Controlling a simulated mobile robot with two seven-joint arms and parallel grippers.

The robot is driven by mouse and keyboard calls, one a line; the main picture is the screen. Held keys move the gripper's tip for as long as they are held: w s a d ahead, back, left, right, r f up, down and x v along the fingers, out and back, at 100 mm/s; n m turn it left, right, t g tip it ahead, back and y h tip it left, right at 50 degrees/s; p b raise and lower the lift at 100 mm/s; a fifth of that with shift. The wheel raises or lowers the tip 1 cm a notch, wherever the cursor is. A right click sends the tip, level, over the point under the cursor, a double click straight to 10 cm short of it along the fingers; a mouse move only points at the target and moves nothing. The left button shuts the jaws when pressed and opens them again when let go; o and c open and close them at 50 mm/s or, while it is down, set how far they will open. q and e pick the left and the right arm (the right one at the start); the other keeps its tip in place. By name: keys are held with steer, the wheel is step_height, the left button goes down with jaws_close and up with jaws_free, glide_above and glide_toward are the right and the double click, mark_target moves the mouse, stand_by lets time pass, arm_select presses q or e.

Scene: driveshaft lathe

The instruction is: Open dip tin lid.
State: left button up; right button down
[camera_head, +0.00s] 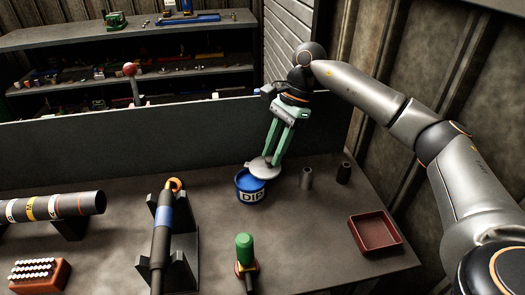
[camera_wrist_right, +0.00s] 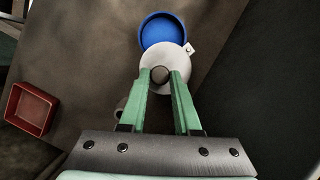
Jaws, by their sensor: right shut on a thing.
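The dip tin (camera_head: 250,194) is a blue tin marked "DIP" on the bench, and blue shows inside its open top. The tin also shows in the right wrist view (camera_wrist_right: 162,30). Its pale grey round lid (camera_head: 262,170) is off to the right side of the opening and slightly overlaps the tin's edge in the picture. My right gripper (camera_wrist_right: 160,76), with green fingers, is shut on the lid's dark knob. The lid (camera_wrist_right: 163,60) shows below the tin in the wrist view. I cannot tell whether the lid touches the rim. My left gripper is not in view.
Two small dark cylinders (camera_head: 306,179) (camera_head: 344,173) stand right of the tin. A red tray (camera_head: 375,233) lies near the right edge. A green-capped bottle (camera_head: 245,252), a shaft on a stand (camera_head: 162,230) and a banded tube (camera_head: 55,206) are left and front. A low wall (camera_head: 130,140) runs behind.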

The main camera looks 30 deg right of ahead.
steer(key=shift+w, duration=0.1)
stand_by(0.4)
steer(key=c, duration=0.6)
jaws_free()
steer(key=p+v, duration=0.1)
steer(key=v, duration=1.1)
steer(key=shift+d+r, duration=0.2)
steer(key=shift+r, duration=0.05)
